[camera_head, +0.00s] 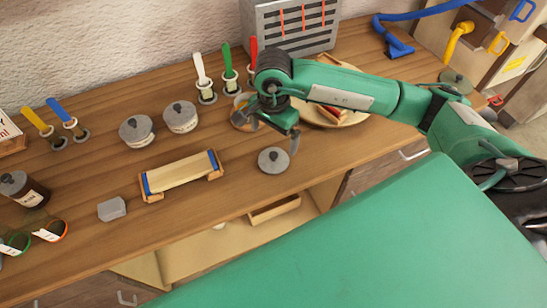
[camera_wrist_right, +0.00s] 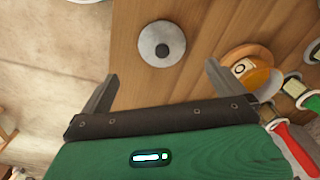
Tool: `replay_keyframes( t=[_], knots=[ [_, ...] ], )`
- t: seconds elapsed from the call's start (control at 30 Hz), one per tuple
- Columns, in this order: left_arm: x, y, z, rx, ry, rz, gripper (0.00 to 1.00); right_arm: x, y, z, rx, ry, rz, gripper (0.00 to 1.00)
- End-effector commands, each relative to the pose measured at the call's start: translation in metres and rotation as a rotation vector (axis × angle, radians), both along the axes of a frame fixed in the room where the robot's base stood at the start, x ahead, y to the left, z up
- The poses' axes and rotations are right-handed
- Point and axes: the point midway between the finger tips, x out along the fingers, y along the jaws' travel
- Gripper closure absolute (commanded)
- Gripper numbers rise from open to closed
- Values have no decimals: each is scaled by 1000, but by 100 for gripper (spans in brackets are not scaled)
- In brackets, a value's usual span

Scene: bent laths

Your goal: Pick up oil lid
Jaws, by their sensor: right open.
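A round grey lid with a dark knob (camera_head: 273,160), which looks like the oil lid, lies flat near the front edge of the wooden worktop. The right wrist view also shows it (camera_wrist_right: 162,44), beyond and roughly centred between the fingertips. My right gripper (camera_head: 285,134) is just behind and above the lid in the head view. Its two fingers are spread apart with nothing between them, as the right wrist view shows (camera_wrist_right: 161,73). The gripper is not touching the lid. My left gripper is not in view.
Two lidded pots (camera_head: 181,118) and a lath on a wooden holder (camera_head: 183,172) are left. The worktop around the lid is clear.

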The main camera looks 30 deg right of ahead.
Motion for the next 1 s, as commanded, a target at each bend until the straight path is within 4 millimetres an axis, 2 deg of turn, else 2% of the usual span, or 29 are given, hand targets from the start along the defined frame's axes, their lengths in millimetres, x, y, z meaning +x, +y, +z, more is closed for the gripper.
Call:
replay_keyframes(
  t=[0.1,0.23,0.47,0.63,0.8,1.0],
  knots=[
    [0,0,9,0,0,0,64,-1,0,-23,1,6,0,0],
    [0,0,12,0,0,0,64,-1,1,-42,4,4,-1,0],
    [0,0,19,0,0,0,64,0,1,-56,4,4,0,0],
    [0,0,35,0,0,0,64,2,2,-77,4,6,-2,0],
    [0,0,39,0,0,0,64,2,1,-99,3,3,-1,0],
    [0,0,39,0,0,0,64,3,1,-104,3,0,0,0]
  ],
)
